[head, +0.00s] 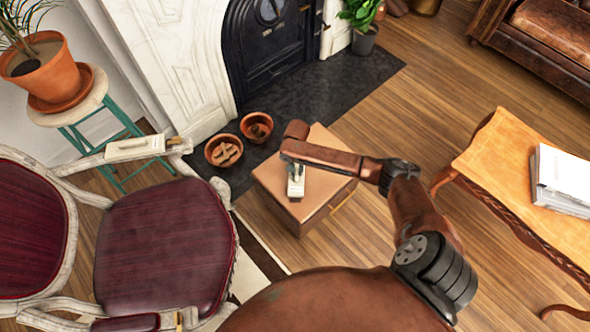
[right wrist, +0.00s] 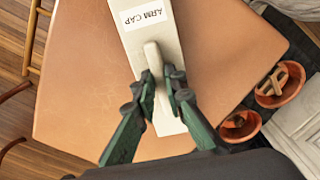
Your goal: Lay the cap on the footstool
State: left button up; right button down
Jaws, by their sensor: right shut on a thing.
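A cream cap (head: 296,188) with a raised handle is at the tan leather footstool (head: 325,184). In the right wrist view the cap (right wrist: 147,50) bears the label "ARM CAP". My right gripper (right wrist: 160,88) is shut on its handle, with a dark green finger on each side. The cap is over the footstool's top (right wrist: 85,75); I cannot tell whether it touches the surface. In the head view the right gripper's fingers are mostly hidden by my arm. My left gripper is not in view.
A second cream cap (head: 135,148) lies on the arm of the red chair (head: 165,240). Two terracotta bowls (head: 223,151) stand on the dark hearth left of the footstool. A wooden table (head: 520,165) with papers is at the right, with bare floor between.

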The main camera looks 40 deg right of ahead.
aim_at(297, 171)
dwell(0.3)
jog(key=c, duration=2)
grip_release()
jog(key=shift+r, duration=0.2)
jog(key=shift+r+p, duration=0.3)
jog(key=shift+r, duration=0.05)
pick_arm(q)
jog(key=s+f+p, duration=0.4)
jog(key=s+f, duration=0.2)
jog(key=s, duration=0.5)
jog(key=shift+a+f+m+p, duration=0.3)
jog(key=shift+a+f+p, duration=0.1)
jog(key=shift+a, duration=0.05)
pick_arm(e)
jog(key=shift+r, duration=5.55)
